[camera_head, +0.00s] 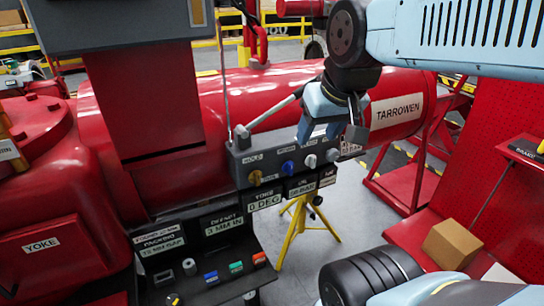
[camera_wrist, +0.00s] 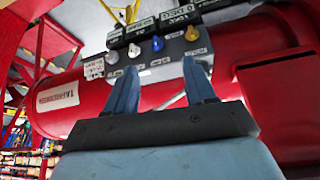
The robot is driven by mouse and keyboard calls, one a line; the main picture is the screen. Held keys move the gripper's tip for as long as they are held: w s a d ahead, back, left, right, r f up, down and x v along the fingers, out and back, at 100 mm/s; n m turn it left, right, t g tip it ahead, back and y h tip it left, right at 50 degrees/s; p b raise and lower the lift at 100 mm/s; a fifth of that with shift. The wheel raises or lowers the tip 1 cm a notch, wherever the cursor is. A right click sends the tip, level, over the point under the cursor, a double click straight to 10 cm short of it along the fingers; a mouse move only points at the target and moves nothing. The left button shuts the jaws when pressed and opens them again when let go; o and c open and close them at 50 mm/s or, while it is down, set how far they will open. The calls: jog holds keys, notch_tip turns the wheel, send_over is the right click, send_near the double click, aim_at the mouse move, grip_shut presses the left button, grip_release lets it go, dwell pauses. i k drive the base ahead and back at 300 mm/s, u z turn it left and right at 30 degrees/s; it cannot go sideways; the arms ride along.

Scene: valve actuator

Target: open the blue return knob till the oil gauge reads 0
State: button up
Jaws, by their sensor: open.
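The blue knob (camera_head: 288,166) sits on a grey control panel (camera_head: 240,160) in front of the red cylinder, second from the left. In the wrist view the blue knob (camera_wrist: 157,43) shows upside down, just beyond and between my fingertips. My gripper (camera_head: 329,132) is open and empty, close to the panel and above the knob row in the head view. My blue fingers (camera_wrist: 159,66) are spread apart in the wrist view, with no visible hold on the knob. The oil gauge (camera_head: 303,187) hangs below the knobs and seems to read 80 BAR.
A gold knob (camera_head: 255,178) is left of the blue one; two pale knobs (camera_head: 310,160) (camera_head: 332,155) are to its right. A grey lever (camera_head: 272,113) slants above the panel. The yoke display (camera_head: 264,199) reads 0 DEG. A yellow stand (camera_head: 308,215) is below.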

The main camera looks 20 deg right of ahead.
aim_at(288, 168)
jog(key=z, duration=0.55)
jog(key=k, duration=1.6)
jog(key=u, duration=0.35)
jog(key=i, duration=0.5)
jog(key=z, duration=0.1)
